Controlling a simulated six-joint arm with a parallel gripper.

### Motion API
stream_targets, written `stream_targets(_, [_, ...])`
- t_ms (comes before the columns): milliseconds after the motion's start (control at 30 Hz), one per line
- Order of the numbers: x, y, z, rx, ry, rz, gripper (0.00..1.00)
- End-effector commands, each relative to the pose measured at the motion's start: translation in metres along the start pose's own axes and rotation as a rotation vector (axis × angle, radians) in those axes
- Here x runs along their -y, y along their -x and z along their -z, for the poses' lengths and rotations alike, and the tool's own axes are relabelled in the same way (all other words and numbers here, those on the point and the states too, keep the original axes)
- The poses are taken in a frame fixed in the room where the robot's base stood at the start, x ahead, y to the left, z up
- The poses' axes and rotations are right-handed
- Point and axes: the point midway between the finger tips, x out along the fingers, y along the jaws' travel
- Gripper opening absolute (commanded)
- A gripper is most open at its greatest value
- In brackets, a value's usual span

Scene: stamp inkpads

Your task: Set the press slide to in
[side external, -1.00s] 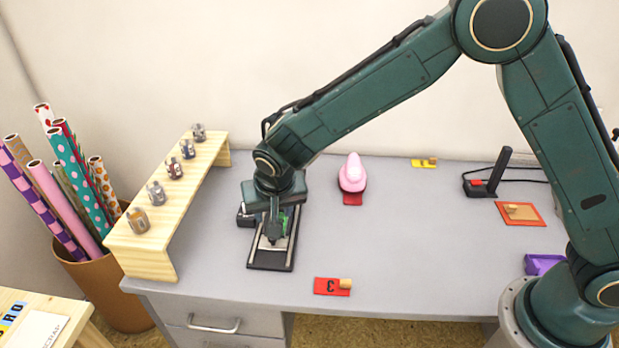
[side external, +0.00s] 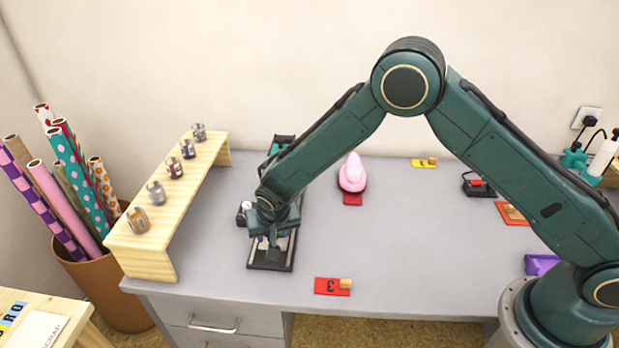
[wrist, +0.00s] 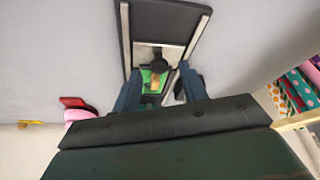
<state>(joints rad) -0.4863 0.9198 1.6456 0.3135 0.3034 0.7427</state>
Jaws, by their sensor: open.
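The press base (side external: 270,266) is a black bed with two silver rails at the left of the desk. In the wrist view its rails (wrist: 125,35) flank a silver slide plate (wrist: 146,52) with a dark round knob (wrist: 158,64). A green pad (wrist: 148,76) with a small tan piece lies just below the knob. My gripper (wrist: 160,88) is open, its two fingers on either side of the green pad. Contact cannot be told. In the side view my gripper (side external: 268,246) is low over the bed and hides much of the slide.
A wooden shelf (side external: 150,238) with several small stamps stands left of the press. A dark and teal part (side external: 283,143) shows behind my arm. The desk centre is clear.

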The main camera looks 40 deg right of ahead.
Motion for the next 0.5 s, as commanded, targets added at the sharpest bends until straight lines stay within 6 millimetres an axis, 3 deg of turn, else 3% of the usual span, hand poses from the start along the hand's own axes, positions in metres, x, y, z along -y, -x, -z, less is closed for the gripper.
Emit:
stream_targets(200, [0.000,-0.013,0.000,0.000,-0.001,-0.001,0.43])
stream_targets(500, [0.000,-0.015,0.000,0.000,-0.001,0.000,0.43])
